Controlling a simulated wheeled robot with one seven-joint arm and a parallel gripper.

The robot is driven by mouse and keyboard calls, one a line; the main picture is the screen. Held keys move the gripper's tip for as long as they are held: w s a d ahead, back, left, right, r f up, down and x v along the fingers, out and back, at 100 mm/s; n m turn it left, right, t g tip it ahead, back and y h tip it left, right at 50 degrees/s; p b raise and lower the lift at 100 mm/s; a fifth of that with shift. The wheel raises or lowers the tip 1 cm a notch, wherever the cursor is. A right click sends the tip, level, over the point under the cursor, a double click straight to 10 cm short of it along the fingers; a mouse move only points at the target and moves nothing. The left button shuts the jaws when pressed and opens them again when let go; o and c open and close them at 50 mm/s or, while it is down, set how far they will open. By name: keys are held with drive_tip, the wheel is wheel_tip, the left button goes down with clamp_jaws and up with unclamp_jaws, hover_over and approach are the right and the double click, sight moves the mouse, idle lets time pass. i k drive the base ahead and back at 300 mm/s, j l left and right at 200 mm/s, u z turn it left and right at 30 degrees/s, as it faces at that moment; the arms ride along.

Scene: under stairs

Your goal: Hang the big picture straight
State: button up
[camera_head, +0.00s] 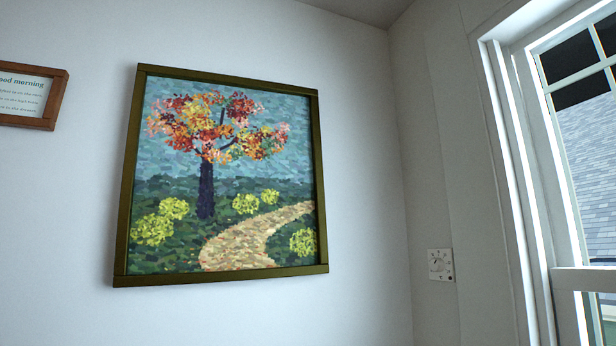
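The big picture (218,180) hangs on the white wall left of the room corner. It shows a tree with red, orange and yellow leaves, a winding path and yellow-green bushes, in a dark olive-gold frame. Its top edge slopes down to the right and its bottom edge rises slightly to the right. I see it from below and at an angle, so I cannot tell how much of this is real tilt. Nothing touches it in view. How it is fixed to the wall is hidden behind it. My gripper is not in view.
A small brown-framed sign (61,98) reading "good morning" hangs at the left, cut off by the view's edge. A white wall plate with a dial (440,265) is on the right wall beside the white-framed window (540,170). The wall around the picture is bare.

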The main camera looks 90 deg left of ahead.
sight(222, 181)
drive_tip(key=u, duration=2.55)
